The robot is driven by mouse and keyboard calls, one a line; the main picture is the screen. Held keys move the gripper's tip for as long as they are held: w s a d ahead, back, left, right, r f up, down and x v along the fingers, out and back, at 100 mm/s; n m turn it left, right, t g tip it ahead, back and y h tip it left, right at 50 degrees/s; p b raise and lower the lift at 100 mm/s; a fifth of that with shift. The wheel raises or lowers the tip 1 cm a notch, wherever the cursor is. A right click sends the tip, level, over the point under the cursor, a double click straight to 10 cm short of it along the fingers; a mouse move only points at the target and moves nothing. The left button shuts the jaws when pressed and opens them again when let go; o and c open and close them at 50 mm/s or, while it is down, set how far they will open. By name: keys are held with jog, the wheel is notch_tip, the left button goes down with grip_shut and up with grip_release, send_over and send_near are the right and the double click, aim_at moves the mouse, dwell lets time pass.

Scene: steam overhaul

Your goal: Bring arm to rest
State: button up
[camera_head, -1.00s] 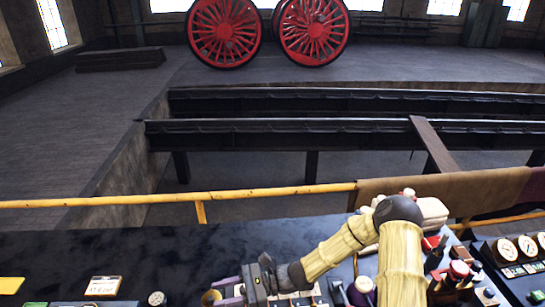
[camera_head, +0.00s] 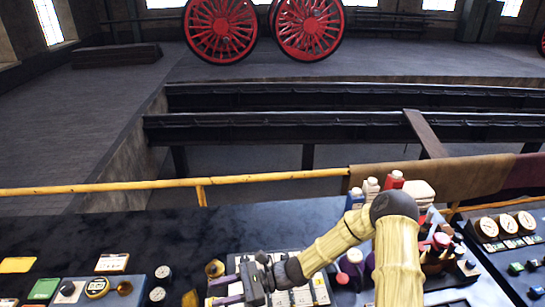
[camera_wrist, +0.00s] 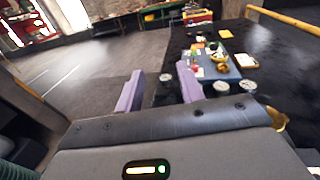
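My arm reaches over the dark bench (camera_head: 120,232), bent at a dark elbow joint, with its forearm pointing left. My gripper (camera_head: 218,291) is at the bottom of the head view, above or in front of a light tray of parts (camera_head: 318,290). Its purple fingers stand apart. In the wrist view my gripper (camera_wrist: 158,88) shows two purple fingers with a clear gap and nothing held between them. A gauge (camera_wrist: 166,78) shows through the gap, further off. I cannot tell the gripper's exact height above the bench.
A yellow rail (camera_head: 110,188) runs along the bench's far edge. Left are a green box (camera_head: 42,289) and a gauge (camera_head: 163,272). Bottles (camera_head: 371,188) and red-topped items (camera_head: 440,241) crowd near my elbow; a gauge panel (camera_head: 490,228) stands right. Red wheels (camera_head: 222,30) are far beyond.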

jog(key=s+d+f+n+h+b, duration=0.2)
jog(key=d+f+n+h+b, duration=0.15)
jog(key=d+h, duration=0.3)
jog(key=s+d+f+n+h+b, duration=0.2)
jog(key=s+d+n+h, duration=0.1)
jog(key=d+n+h, duration=0.3)
jog(key=d+r+n+t+h+b, duration=0.2)
jog(key=d+r+t, duration=0.1)
jog(key=d, duration=0.4)
jog(key=d+r+n+t+h+b, duration=0.2)
jog(key=d+r+n+t, duration=0.1)
jog(key=d, duration=0.5)
jog(key=shift+s+d+r+t, duration=0.2)
jog(key=shift+d+t, duration=0.1)
jog(key=shift+t, duration=0.4)
jog(key=shift+h, duration=0.25)
